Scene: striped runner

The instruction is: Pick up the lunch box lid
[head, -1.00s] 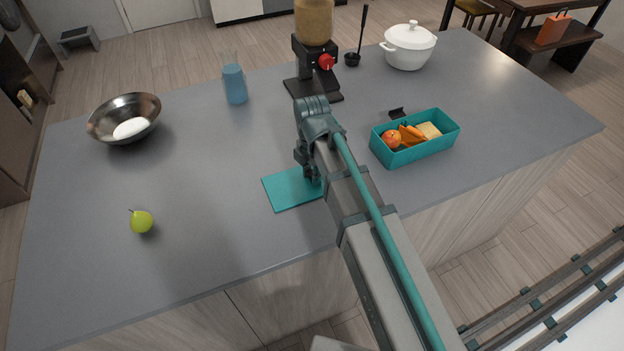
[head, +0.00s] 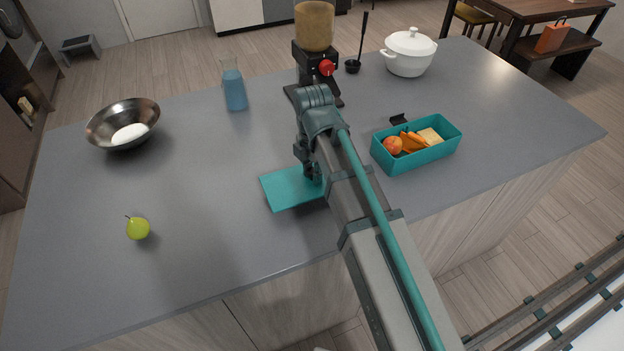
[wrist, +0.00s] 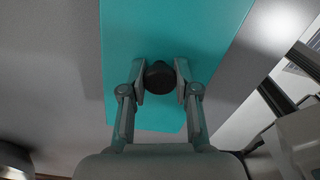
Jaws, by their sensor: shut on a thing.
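The teal lunch box lid (head: 287,190) is a flat rectangle over the grey counter, left of my arm in the head view. It also fills the upper middle of the wrist view (wrist: 178,28). A round dark knob (wrist: 159,77) stands on it. My gripper (wrist: 160,82) has its two fingers closed on the knob from both sides. In the head view my gripper (head: 312,178) is partly hidden by my arm. The teal lunch box (head: 418,160) stands open to the right, with an orange fruit, orange pieces and a pale slab inside.
A small black item (head: 398,119) lies behind the box. A green pear (head: 138,228), a metal bowl (head: 108,115) with something white, and a blue-filled carafe (head: 235,92) stand to the left. A dispenser (head: 314,62), a ladle (head: 353,65) and a white pot (head: 410,55) stand at the back.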

